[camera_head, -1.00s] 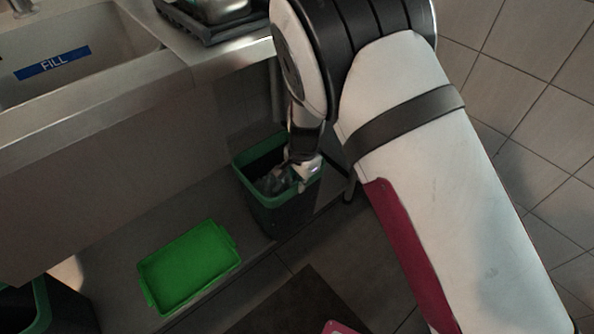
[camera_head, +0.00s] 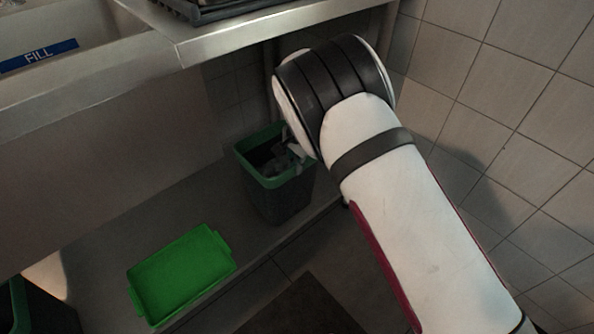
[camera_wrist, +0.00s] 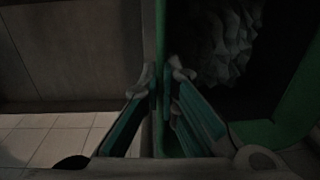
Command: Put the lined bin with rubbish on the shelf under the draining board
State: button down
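The dark bin (camera_head: 278,203) with a green rim and crumpled grey rubbish (camera_head: 283,160) inside is upright at the right end of the low shelf (camera_head: 95,265), under the draining board (camera_head: 290,27). Whether its base touches the shelf is hard to tell. My gripper (camera_head: 297,152) is at the bin's right rim, partly hidden by my arm. In the wrist view my gripper's fingers (camera_wrist: 161,88) close around the green rim (camera_wrist: 160,35), one on each side of the wall. The crumpled contents (camera_wrist: 225,45) show dimly inside the bin.
A shallow green tray (camera_head: 182,274) lies on the shelf left of the bin. Another dark bin with a green rim (camera_head: 20,310) is at the lower left corner. A tiled wall (camera_head: 500,90) stands to the right. Bare shelf lies behind the tray.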

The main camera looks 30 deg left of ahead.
jog(key=shift+f, duration=0.3)
jog(key=c, duration=1.8)
grip_release()
jog(key=shift+f, duration=0.1)
notch_tip(320, 180, up, 8)
jog(key=p, duration=0.3)
jog(key=shift+s+d, duration=0.15)
jog(key=shift+d, duration=0.1)
jog(key=shift+f, duration=0.15)
